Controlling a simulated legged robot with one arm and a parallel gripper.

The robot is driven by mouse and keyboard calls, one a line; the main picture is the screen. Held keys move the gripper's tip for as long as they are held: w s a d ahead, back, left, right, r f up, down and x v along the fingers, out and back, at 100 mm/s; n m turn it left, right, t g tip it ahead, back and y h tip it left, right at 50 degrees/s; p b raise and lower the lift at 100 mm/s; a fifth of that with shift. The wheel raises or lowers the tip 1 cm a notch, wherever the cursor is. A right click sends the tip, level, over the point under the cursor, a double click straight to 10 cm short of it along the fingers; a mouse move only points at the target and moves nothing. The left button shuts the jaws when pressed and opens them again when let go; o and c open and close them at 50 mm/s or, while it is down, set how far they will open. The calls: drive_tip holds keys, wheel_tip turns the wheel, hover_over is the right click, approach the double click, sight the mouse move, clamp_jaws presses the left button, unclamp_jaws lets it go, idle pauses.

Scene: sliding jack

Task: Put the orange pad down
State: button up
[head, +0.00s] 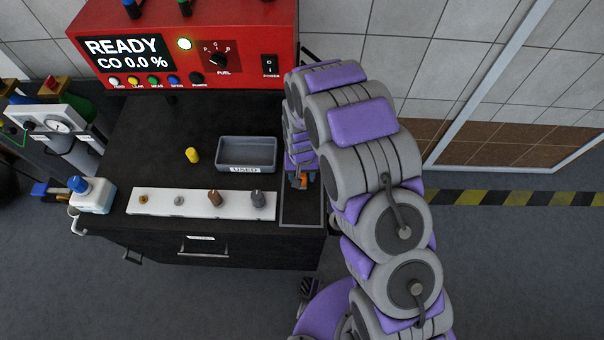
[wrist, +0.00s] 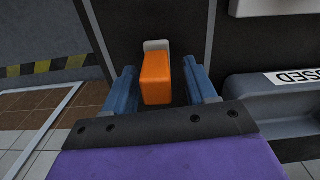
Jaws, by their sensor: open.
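The orange pad (wrist: 156,82) is a small block standing between the two blue fingers of my gripper (wrist: 160,68) in the wrist view. My gripper is open, with dark gaps showing between the pad and the fingers. A pale grey piece (wrist: 157,45) shows at the pad's far end. In the head view, a bit of the orange pad (head: 302,181) shows at my gripper (head: 299,180), over the light-outlined dark area (head: 300,212) at the bench's right end. My arm hides part of this. I cannot tell whether the pad's underside touches the surface.
The grey bin marked USED (head: 246,153) sits just left of my gripper. A white strip (head: 165,202) with several small fittings lies along the front edge. A yellow piece (head: 192,155) stands behind it. The red READY analyzer (head: 185,45) stands at the back.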

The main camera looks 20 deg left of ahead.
wheel_tip(320, 180, up, 12)
drive_tip(key=shift+w+r+p, duration=0.1)
drive_tip(key=shift+p, duration=0.7)
drive_tip(key=s+d+r+m, duration=0.1)
drive_tip(key=s+d+r, duration=0.4)
drive_tip(key=d+r, duration=0.4)
drive_tip(key=s+d+r+m, duration=0.1)
drive_tip(key=s+d+r, duration=0.3)
drive_tip(key=d+r, duration=0.45)
drive_tip(key=s+d+r, duration=0.3)
drive_tip(key=s+d, duration=0.1)
drive_tip(key=s, duration=0.5)
drive_tip(key=s+d+r+m+g, duration=0.1)
drive_tip(key=s+d+r, duration=0.1)
drive_tip(key=s+d, duration=0.3)
drive_tip(key=s, duration=0.4)
drive_tip(key=shift+s+d+r+g, duration=0.3)
drive_tip(key=shift+s+r, duration=0.05)
drive_tip(key=shift+r, duration=0.05)
drive_tip(key=shift+f, duration=0.1)
